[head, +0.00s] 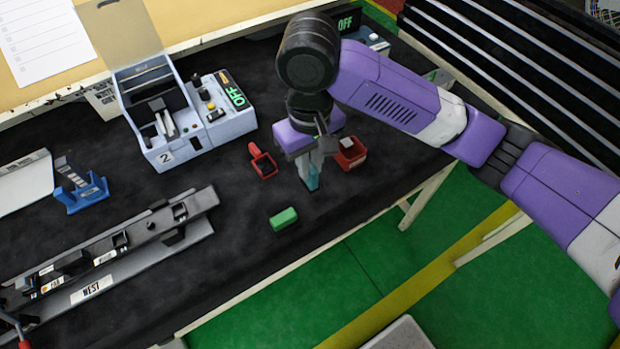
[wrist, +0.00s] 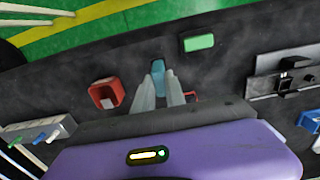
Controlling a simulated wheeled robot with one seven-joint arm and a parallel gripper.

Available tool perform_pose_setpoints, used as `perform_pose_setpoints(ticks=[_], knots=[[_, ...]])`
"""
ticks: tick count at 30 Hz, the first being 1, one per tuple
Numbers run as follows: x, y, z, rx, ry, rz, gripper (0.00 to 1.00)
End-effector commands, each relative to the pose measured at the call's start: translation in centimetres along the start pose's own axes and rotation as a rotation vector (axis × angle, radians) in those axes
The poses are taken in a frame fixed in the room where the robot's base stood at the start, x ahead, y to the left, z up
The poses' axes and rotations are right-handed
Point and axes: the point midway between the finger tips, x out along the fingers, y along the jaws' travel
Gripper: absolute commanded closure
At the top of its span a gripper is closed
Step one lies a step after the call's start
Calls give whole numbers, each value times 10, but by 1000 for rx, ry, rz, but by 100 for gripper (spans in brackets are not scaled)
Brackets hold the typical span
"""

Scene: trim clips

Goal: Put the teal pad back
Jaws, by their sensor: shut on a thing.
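The teal pad (head: 313,182) is between the fingertips of my gripper (head: 308,168), over the black table mat. In the wrist view the teal pad (wrist: 158,72) sticks out just past the fingertips of my gripper (wrist: 160,86), which are shut on it. The fingers cover part of the pad, and I cannot tell whether its lower end touches the mat. A green block (head: 284,218) lies on the mat in front of my gripper; it also shows in the wrist view (wrist: 198,43).
A red bin (head: 352,156) stands just right of my gripper, and a small red holder (head: 262,164) to its left. The mat near the front edge is mostly clear.

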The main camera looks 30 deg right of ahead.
Motion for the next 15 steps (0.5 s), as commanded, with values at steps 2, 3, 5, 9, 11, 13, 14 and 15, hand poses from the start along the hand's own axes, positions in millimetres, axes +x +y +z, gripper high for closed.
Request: perform_pose_setpoints(ticks=[2,3,5,9,11,13,14,15], knots=[[11,0,0,2,-1,-2,100],[13,0,0,1,-1,-2,100],[16,0,0,1,1,-1,100],[33,0,0,1,-1,-2,100],[42,0,0,3,-2,-3,100],[50,0,0,2,-2,-3,100],[52,0,0,3,-1,-2,100],[53,0,0,2,0,-1,100]])
